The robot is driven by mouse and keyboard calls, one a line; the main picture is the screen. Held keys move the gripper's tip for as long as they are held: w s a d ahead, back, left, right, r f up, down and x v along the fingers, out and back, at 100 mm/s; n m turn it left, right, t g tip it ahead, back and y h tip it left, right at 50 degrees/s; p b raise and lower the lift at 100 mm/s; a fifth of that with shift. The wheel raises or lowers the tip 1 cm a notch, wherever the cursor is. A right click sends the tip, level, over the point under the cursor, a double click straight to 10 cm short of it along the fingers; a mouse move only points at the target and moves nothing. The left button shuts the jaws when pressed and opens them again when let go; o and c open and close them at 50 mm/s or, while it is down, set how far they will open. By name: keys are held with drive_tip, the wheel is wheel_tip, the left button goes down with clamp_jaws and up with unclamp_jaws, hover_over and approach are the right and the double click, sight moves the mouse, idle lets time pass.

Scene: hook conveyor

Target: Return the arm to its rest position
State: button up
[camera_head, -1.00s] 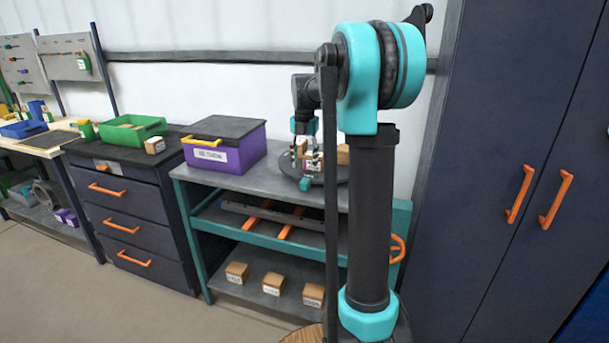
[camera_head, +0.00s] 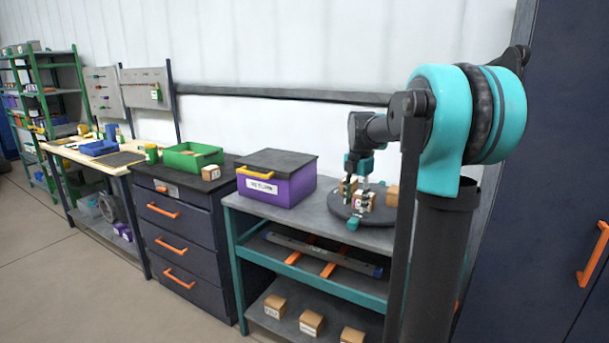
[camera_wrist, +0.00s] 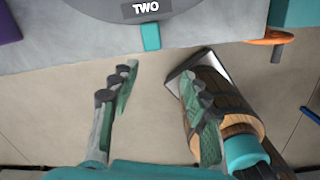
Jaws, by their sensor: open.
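My gripper (camera_head: 360,184) shows small in the head view, in front of the black turntable with boxes on it. My arm rises at the right of that view and bends over toward the turntable (camera_head: 343,208). In the wrist view, the two fingers of my gripper (camera_wrist: 160,92) are spread apart with nothing between them. The turntable's edge (camera_wrist: 185,10), with a "TWO" label and a teal tab, is at the top of that view.
The turntable stands on a grey-topped teal shelf unit (camera_head: 240,204), beside a purple bin (camera_head: 290,190) with a dark lid. Several small boxes sit on its bottom shelf. A drawer cabinet (camera_head: 180,232) stands to the left, a tall dark cabinet (camera_head: 555,180) to the right. Open floor lies in front.

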drive_tip(key=s+a+f+m+t, duration=0.1)
drive_tip(key=s+f+m, duration=0.9)
drive_tip(key=s+m, duration=0.2)
drive_tip(key=s+a+f+m+t, duration=0.1)
drive_tip(key=s+f+m+t, duration=0.1)
drive_tip(key=s+f+m, duration=0.8)
drive_tip(key=s+m, duration=0.3)
drive_tip(key=s, duration=0.1)
drive_tip(key=shift+s+a+t, duration=0.3)
drive_tip(key=shift+s+a, duration=0.05)
